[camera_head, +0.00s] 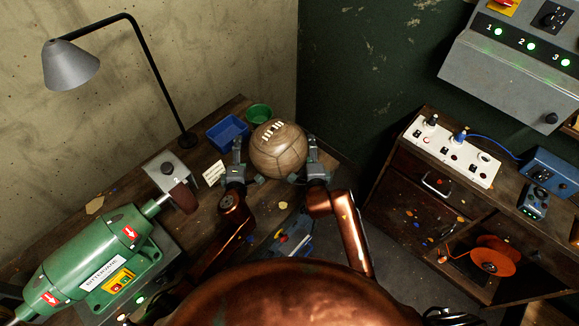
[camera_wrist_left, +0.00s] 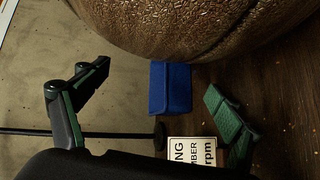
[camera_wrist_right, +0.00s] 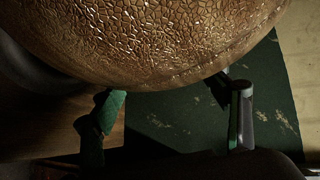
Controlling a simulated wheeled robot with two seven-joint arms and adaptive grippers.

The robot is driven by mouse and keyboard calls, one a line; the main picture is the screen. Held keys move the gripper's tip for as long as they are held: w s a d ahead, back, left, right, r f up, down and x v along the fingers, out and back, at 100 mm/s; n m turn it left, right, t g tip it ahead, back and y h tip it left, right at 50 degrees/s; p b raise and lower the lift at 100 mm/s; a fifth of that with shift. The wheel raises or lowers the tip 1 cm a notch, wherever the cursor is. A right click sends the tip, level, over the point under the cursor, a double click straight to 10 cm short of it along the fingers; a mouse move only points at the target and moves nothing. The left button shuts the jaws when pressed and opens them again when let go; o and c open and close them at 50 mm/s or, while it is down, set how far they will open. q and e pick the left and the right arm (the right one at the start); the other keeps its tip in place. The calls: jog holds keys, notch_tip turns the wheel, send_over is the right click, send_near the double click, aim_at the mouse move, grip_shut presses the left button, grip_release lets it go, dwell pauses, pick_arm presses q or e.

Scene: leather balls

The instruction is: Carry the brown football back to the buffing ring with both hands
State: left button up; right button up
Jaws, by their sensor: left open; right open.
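The brown football (camera_head: 278,150), a round leather ball with pale lacing on top, is between my two grippers over the wooden bench. My left gripper (camera_head: 248,162) is open at its left side. My right gripper (camera_head: 303,160) is open at its right side. The ball's textured leather fills the top of the left wrist view (camera_wrist_left: 200,30) and the right wrist view (camera_wrist_right: 150,40), close to the fingers of each gripper. Whether the ball touches the bench below is hidden. I cannot make out the buffing ring.
A blue bin (camera_head: 228,132) and a green bowl (camera_head: 258,113) stand behind the ball. A cabinet (camera_head: 400,190) stands right, across a gap.

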pick_arm(q)
jog(key=shift+s, duration=0.1)
jog(key=v, duration=1.1)
jog(key=shift+s, duration=0.35)
jog(key=shift+r, duration=0.1)
pick_arm(e)
jog(key=shift+o, duration=0.2)
jog(key=o, duration=0.8)
jog(key=shift+c, duration=0.2)
jog(key=shift+s, duration=0.1)
jog(key=v, duration=1.2)
